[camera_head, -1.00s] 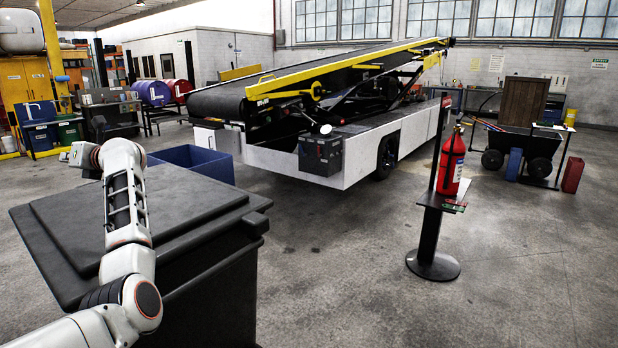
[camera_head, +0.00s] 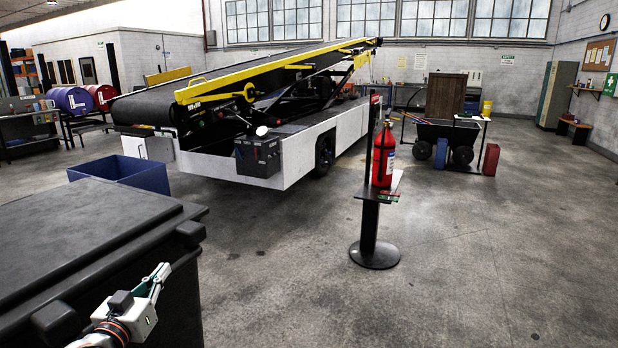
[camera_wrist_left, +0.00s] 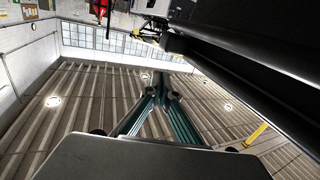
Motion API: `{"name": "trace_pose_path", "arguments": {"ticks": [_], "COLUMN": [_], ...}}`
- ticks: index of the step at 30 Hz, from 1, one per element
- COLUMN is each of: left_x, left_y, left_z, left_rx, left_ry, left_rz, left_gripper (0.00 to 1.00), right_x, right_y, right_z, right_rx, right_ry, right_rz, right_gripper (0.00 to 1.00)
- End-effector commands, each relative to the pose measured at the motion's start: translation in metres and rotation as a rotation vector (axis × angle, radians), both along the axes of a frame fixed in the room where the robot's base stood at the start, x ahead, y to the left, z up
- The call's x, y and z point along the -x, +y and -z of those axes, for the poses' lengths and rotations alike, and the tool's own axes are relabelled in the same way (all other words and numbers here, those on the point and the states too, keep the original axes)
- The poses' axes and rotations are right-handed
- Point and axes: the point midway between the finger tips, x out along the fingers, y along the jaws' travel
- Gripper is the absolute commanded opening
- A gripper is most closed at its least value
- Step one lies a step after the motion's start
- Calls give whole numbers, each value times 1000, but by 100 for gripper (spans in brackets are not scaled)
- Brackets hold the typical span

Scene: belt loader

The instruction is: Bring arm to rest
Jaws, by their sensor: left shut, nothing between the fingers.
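My left gripper (camera_head: 160,276) shows at the lower left of the head view, with a white body and grey-green fingers. It is in front of the near right corner of a large black lidded bin (camera_head: 75,235), below the lid level. In the left wrist view the two dark green fingers (camera_wrist_left: 162,82) come together at their tips with nothing between them. The rest of the left arm is mostly out of the head view. My right gripper is not in view.
The belt loader (camera_head: 300,150) stands beyond, with a blue open crate (camera_head: 130,178) to its left. A post stand (camera_head: 374,250) with a red fire extinguisher (camera_head: 384,156) stands right of centre. The concrete floor between bin and stand is clear.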

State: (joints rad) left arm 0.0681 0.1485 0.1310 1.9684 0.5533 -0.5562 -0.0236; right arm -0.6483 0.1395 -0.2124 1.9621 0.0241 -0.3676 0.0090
Motion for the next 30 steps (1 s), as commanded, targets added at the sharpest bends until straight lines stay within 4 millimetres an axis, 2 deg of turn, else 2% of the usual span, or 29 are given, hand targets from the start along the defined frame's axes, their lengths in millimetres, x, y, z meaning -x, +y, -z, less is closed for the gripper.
{"name": "trace_pose_path", "arguments": {"ticks": [1,5,6,9,12,18,24,29,30], "left_x": [19,73,93,143,184,245,294,330,323], "left_y": [-12,-32,-35,-36,-31,-19,-6,4,-2], "left_z": [30,98,117,154,175,194,200,199,205], "left_rx": [-77,-290,-358,-507,-620,-771,-882,-957,-938], "left_ry": [82,296,363,514,629,789,914,1001,982], "left_rz": [12,33,38,41,38,26,11,-3,10], "left_gripper": [0,0,0,0,0,0,0,0,0], "right_x": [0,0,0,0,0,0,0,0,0], "right_y": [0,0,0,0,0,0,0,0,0], "right_z": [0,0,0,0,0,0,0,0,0], "right_rx": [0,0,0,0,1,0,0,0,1], "right_ry": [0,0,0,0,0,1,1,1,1], "right_rz": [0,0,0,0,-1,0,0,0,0], "right_gripper": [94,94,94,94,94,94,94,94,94]}}
